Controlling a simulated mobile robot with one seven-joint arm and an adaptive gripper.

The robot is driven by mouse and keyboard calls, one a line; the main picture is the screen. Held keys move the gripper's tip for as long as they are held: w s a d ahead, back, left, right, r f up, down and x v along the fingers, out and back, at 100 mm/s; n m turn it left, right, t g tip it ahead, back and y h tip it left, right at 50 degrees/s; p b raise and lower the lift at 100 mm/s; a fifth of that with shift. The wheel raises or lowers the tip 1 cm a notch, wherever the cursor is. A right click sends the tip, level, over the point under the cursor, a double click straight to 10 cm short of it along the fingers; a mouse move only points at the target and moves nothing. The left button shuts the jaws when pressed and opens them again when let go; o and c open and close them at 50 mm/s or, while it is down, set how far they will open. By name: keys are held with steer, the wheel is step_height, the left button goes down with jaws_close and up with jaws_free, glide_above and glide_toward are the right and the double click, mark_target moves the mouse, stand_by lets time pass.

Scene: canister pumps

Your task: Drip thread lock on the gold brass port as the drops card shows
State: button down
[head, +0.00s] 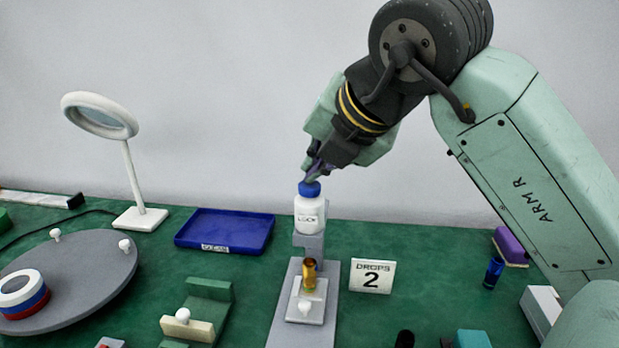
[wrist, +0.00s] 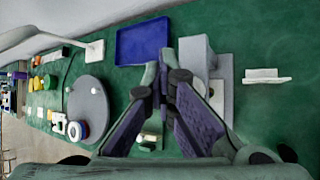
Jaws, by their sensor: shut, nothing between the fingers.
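A white bottle (head: 309,214) with a blue cap (head: 309,188) and dark lettering, partly legible as "LOCK", stands upright in a grey stand (head: 309,243). The gold brass port (head: 309,274) stands upright on a light block in front of and below the bottle. The drops card (head: 372,276) reads "DROPS 2" and stands to the right of the port. My gripper (head: 316,170) is shut and empty, its fingertips right at the top of the cap; I cannot tell whether they touch it. In the wrist view the fingertips (wrist: 164,68) meet, and the bottle is hidden.
A blue tray (head: 225,232) lies left of the stand. A green fixture with a cream block (head: 188,329) is at front left. A grey round plate (head: 70,280) and a magnifier lamp (head: 139,217) are further left. A dark blue cylinder (head: 493,272) stands at right, near my arm.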

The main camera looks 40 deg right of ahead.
mark_target(316, 183)
steer(key=shift+r+p, duration=0.6)
steer(key=shift+r, duration=0.45)
step_height(316, 183, up, 5)
steer(key=p, duration=0.3)
stand_by(0.7)
